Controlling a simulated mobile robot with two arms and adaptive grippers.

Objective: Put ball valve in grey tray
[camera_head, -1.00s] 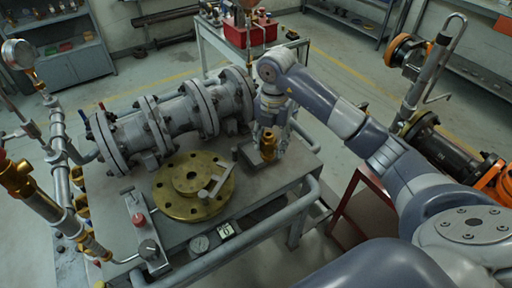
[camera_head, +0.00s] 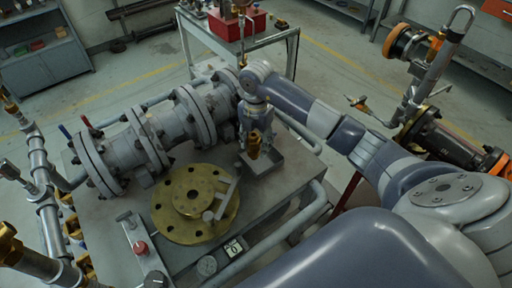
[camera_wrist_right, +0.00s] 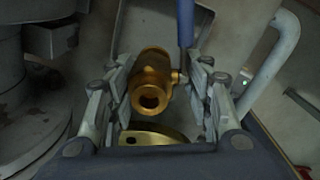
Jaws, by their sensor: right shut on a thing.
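The ball valve (camera_head: 254,147) is a small brass body, held by my right gripper (camera_head: 254,133) above the bench. In the right wrist view, the brass valve (camera_wrist_right: 152,82) sits between the two fingers of my right gripper (camera_wrist_right: 158,98), its open bore facing the camera and a blue handle beside it. The valve appears over the tray's left side; the height gap is hard to judge. My left gripper is not in view.
A large brass flange (camera_head: 172,222) lies on the bench (camera_head: 290,190), left of the tray. A grey flanged pipe assembly (camera_head: 180,120) runs along the back. A grey pipe rail (camera_head: 290,225) borders the bench's front right. A red box (camera_head: 235,25) stands on a table behind.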

